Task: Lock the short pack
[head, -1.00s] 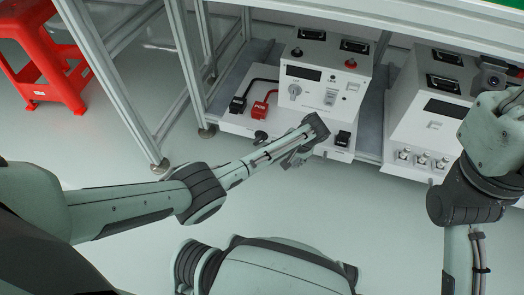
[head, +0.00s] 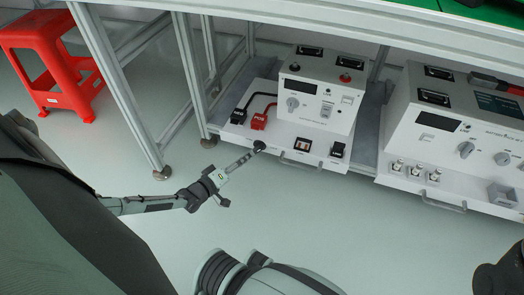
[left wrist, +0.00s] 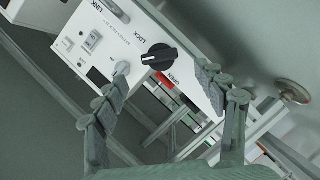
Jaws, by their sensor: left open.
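The smaller white pack (head: 325,75) sits on the left of the shelf under the bench, with a white front ledge (head: 285,150). A black round knob (head: 259,146) is on the ledge front. In the left wrist view the knob (left wrist: 158,57) has a white pointer mark, with LOCK printed above left and OPEN below right. The mark appears to point left in that picture. My left gripper (head: 243,160) is at the knob's lower left; in the left wrist view its open fingers (left wrist: 166,72) are spread either side of the knob. Contact cannot be told. My right gripper is out of view.
A black plug (head: 238,115) and a red plug (head: 259,121) with cables sit left on the ledge. A larger white pack (head: 455,125) stands to the right. A bench leg (head: 125,95) and a red stool (head: 50,65) are left. The floor in front is clear.

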